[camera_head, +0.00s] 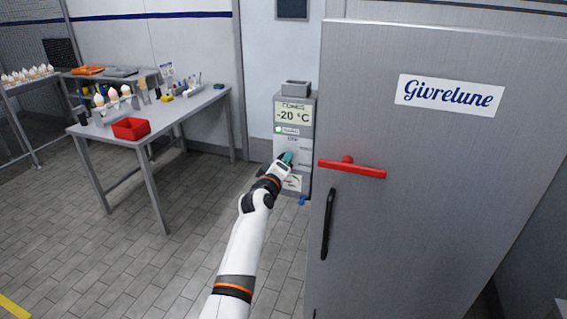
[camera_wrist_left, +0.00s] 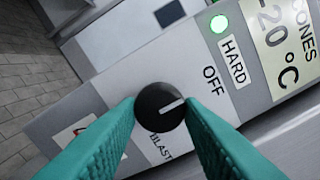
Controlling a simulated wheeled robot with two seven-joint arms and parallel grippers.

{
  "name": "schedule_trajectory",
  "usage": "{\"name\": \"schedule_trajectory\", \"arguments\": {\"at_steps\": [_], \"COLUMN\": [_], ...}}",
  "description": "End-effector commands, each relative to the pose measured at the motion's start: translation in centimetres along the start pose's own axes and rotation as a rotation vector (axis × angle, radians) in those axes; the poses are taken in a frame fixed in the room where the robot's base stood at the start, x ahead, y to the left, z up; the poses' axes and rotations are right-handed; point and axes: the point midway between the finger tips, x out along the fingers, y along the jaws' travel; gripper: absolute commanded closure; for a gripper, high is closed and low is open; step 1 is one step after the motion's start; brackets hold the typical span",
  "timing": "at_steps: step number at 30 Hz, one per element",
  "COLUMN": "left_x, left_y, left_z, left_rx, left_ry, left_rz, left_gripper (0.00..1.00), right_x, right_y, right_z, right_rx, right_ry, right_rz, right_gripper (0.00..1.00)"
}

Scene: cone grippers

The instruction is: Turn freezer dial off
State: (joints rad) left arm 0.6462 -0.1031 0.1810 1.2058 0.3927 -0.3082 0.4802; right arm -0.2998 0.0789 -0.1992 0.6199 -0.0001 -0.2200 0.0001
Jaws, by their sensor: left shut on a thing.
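The dial (camera_wrist_left: 159,107) is a round black knob with a white pointer line, set on a grey control panel (camera_wrist_left: 110,85). In the left wrist view its pointer aims right and slightly up, below the printed OFF label (camera_wrist_left: 212,80). A BLAST label (camera_wrist_left: 161,147) sits beneath the knob. My left gripper (camera_wrist_left: 160,112) has its two green fingers closed on either side of the dial. In the head view the left gripper (camera_head: 287,159) reaches the front of the grey control box (camera_head: 305,150) and hides the dial. My right gripper is out of view.
A green light (camera_wrist_left: 219,24) is lit beside the HARD label. The display (camera_head: 293,115) reads -20 °C. A large steel freezer (camera_head: 440,200) with a red bar (camera_head: 352,170) and black handle (camera_head: 328,224) stands close on the right. A table (camera_head: 190,108) stands left.

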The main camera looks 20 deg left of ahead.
Motion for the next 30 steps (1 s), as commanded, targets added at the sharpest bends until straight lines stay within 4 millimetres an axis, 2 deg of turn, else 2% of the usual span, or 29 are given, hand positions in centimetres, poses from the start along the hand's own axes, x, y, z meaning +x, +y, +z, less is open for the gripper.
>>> {"name": "schedule_trajectory", "arguments": {"at_steps": [14, 15, 19, 30], "left_x": [0.0, 0.0, 0.0, -0.51], "left_y": [0.03, 0.03, 0.03, -0.14], "left_z": [-0.03, -0.03, -0.02, 0.12], "left_rx": [-0.017, -0.017, -0.016, -0.014], "left_ry": [0.001, 0.001, 0.001, 0.0], "left_rz": [0.001, 0.001, 0.001, 0.001], "left_gripper": [0.89, 0.64, 0.44, 0.44], "right_x": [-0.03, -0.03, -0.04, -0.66], "right_y": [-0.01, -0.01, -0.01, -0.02], "right_z": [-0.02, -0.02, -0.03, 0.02], "right_rx": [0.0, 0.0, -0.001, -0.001], "right_ry": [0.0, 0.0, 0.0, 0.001], "right_rz": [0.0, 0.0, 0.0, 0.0], "right_gripper": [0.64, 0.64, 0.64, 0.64]}}
